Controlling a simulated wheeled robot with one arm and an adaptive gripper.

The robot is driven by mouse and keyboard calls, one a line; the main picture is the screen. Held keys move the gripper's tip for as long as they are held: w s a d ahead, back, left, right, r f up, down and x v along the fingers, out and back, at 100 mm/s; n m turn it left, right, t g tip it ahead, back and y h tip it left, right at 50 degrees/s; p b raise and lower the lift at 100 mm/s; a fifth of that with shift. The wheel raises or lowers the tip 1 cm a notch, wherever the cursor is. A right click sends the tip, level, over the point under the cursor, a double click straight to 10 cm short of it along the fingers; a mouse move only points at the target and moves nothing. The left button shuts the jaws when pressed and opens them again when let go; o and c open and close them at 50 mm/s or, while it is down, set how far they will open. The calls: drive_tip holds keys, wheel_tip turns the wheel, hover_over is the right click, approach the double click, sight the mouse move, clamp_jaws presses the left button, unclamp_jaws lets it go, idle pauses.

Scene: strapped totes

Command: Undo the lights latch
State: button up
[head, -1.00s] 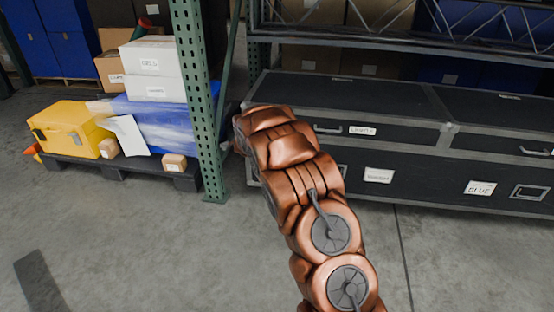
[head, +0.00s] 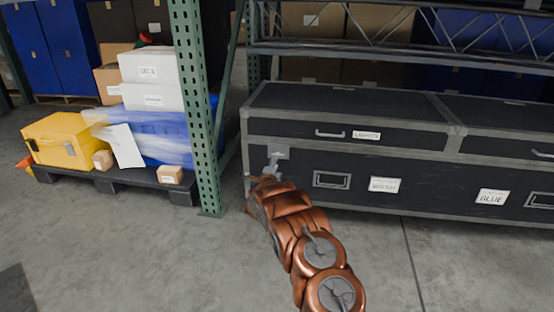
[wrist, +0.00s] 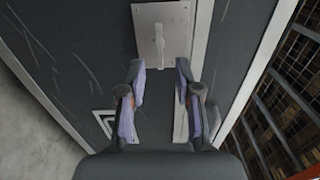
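The case whose upper part carries the lights label (head: 366,135) is black with grey metal edging, at the right in the head view. Its latch (head: 277,154) is a small grey plate near the left end of the front. In the wrist view the latch plate (wrist: 146,20) is light and square, with a narrow upright lever (wrist: 160,47) on it. My gripper (wrist: 160,74) is open and empty, its two fingers apart below the lever, one on each side of its line. I see no contact. In the head view my copper arm mostly hides the gripper.
A green rack upright (head: 195,110) stands just left of the case. A recessed handle (head: 332,180) is right of the latch. A steel shelf beam (head: 400,55) runs above the case. A pallet (head: 115,180) with boxes is at the left. The floor in front is clear.

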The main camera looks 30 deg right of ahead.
drive_tip(key=b+x, duration=0.2)
drive_tip(key=x, duration=0.4)
drive_tip(key=shift+f, duration=0.15)
drive_tip(key=shift+w+d, duration=0.25)
drive_tip(key=shift+w, duration=0.15)
drive_tip(key=shift+c, duration=0.3)
clamp_jaws()
